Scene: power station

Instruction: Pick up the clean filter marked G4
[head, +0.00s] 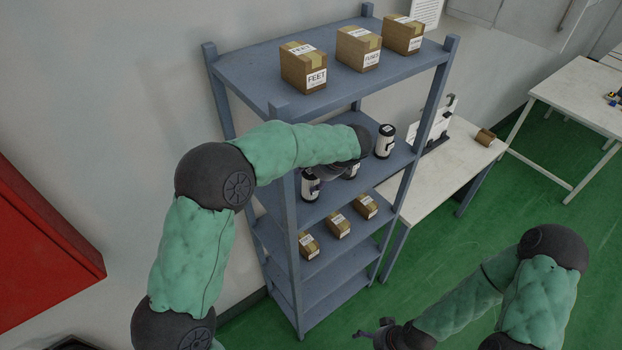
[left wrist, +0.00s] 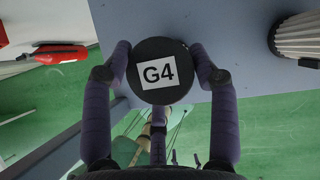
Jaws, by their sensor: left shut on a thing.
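The filter marked G4 (left wrist: 160,72) shows in the left wrist view as a round black top with a white label. My left gripper (left wrist: 163,82) is shut on it, one finger at each side. In the head view my left gripper (head: 330,172) is at the shelf level below the top, partly hidden by my own arm. Filters with black tops and white labels stand there: one at the left (head: 310,186), one partly hidden (head: 351,171) and one at the right (head: 385,141). I cannot tell which of these is G4. My right gripper (head: 374,330) is low, in front of the shelf, apart from it.
The blue-grey rack (head: 240,72) has uprights close to my left arm. Cardboard boxes (head: 303,67) stand on its top and smaller ones (head: 338,225) on a lower shelf. A white table (head: 462,150) stands to the right. A red cabinet (head: 40,255) is at the left.

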